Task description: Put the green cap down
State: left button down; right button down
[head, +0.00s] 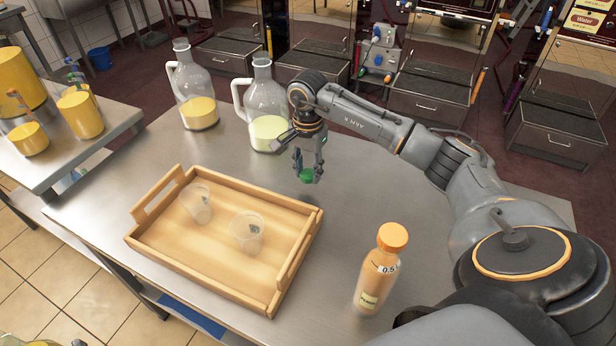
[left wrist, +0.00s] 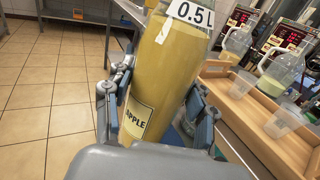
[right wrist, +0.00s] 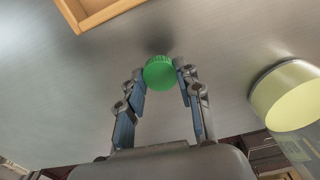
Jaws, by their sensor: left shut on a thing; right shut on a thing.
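The green cap (right wrist: 159,72) is between the fingertips of my right gripper (right wrist: 160,84), which is shut on it. In the head view the cap (head: 307,175) hangs at the tips of my right gripper (head: 308,170), low over the steel table (head: 345,215). I cannot tell whether it touches the table; a dark shadow shows close by it. My left gripper (left wrist: 160,110) is shut around a yellow bottle (left wrist: 160,75) labelled APPLE and 0.5L. The bottle's top lies outside the left wrist view.
A wooden tray (head: 212,262) with two clear cups (head: 246,232) stands left of the cap. Two glass jugs (head: 268,105) stand behind. An orange-capped bottle (head: 377,270) stands at the front.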

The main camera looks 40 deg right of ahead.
aim_at(308, 173)
jog(key=shift+w+d+f, duration=0.1)
jog(key=shift+d+f, duration=0.05)
jog(key=shift+f, duration=0.1)
notch_tip(308, 173, down, 2)
jog(key=shift+f+p, duration=0.1)
jog(key=shift+p, duration=0.5)
jog(key=shift+f, duration=0.45)
jog(key=shift+f+b, duration=0.45)
jog(key=shift+b, duration=0.1)
jog(key=c, duration=0.9)
grip_release()
jog(key=shift+r, duration=0.1)
